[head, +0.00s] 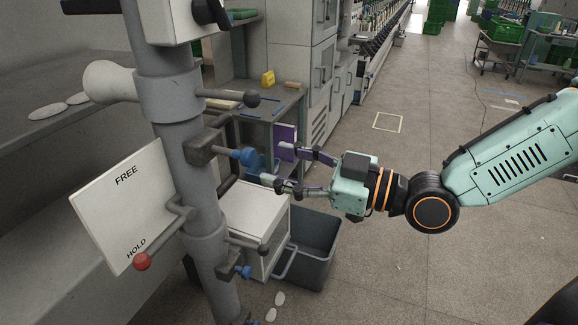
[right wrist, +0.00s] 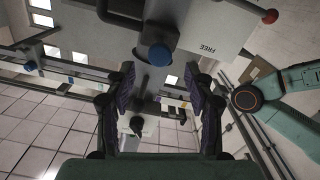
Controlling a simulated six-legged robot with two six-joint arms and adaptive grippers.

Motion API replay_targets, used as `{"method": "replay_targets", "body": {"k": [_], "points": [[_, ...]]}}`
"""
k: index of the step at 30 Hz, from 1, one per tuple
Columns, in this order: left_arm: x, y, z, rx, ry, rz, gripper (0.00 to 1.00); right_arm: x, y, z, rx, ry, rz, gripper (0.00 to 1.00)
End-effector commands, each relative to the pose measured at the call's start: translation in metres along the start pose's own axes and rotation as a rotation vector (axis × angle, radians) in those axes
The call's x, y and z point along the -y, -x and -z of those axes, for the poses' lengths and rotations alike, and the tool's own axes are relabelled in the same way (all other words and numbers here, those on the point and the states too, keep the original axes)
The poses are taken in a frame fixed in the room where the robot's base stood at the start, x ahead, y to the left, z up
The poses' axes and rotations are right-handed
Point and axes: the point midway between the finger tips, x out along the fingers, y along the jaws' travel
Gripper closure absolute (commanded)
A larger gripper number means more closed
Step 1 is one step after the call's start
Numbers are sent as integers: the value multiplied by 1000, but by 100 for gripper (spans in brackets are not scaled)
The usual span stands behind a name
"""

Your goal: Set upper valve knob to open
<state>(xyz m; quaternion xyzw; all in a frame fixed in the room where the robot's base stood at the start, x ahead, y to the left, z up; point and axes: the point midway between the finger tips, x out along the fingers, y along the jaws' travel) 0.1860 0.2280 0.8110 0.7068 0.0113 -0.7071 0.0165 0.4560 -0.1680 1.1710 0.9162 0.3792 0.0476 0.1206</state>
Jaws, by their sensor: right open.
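The upper valve knob (head: 247,157) is blue and sits on a dark block on the right side of the grey column. In the right wrist view the blue knob (right wrist: 160,54) shows ahead, between and beyond the fingertips. My right gripper (head: 278,162) is open and empty, just right of the knob, with its fingers pointing at it and apparently apart from it. Its two dark purple pads show in the right wrist view (right wrist: 160,85). A second, lower blue knob (head: 243,271) sits further down the column. My left gripper is not in view.
A white FREE/HOLD plate (head: 125,205) with a red-balled lever (head: 141,261) is left of the column (head: 200,180). A dark ball handle (head: 252,99) juts out above the knob. A white box (head: 255,220) and grey bin (head: 315,245) stand below. Floor to the right is clear.

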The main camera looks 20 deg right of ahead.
Motion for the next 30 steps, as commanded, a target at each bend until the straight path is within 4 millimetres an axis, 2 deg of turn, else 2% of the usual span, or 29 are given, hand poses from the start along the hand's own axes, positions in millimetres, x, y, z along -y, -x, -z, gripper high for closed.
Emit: {"method": "replay_targets", "body": {"k": [23,26,30], "points": [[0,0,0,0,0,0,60,1,5,0,-2,-2,2,46],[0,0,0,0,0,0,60,-2,5,-2,8,-67,-11,46],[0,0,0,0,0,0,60,-17,6,-17,72,-282,-102,46]]}}
